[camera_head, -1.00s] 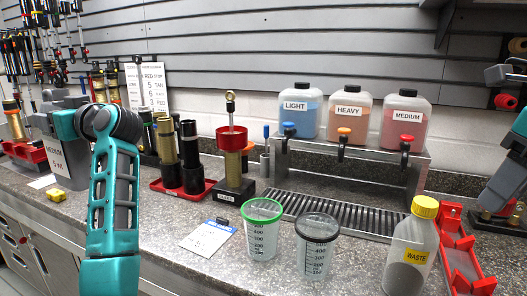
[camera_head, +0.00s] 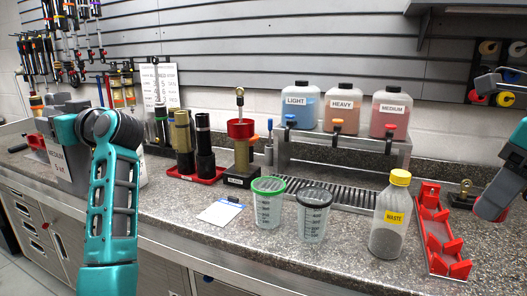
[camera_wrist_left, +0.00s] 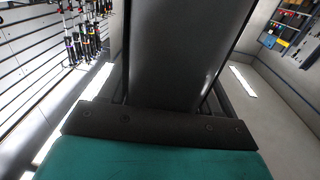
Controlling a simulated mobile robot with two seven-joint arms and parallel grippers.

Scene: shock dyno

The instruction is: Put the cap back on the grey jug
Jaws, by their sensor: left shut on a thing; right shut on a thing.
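The grey jug (camera_head: 388,222) stands upright on the counter, right of centre. It is see-through, has a yellow WASTE label and holds grey contents. A yellow cap (camera_head: 400,177) sits on its neck. My right arm (camera_head: 515,160) enters at the right edge, apart from the jug. Its fingers and anything between them cannot be made out. My left arm (camera_head: 112,190) rises at the left, far from the jug, and its fingers are out of the picture. The left wrist view shows dark and teal parts of my own arm, with no fingers or held thing.
A green-rimmed cup (camera_head: 268,205) and a dark-rimmed cup (camera_head: 313,218) stand left of the jug. A red tray (camera_head: 437,240) lies close on its right. Several labelled bottles (camera_head: 341,108) stand on a metal rack (camera_head: 340,143) behind. The front counter strip is clear.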

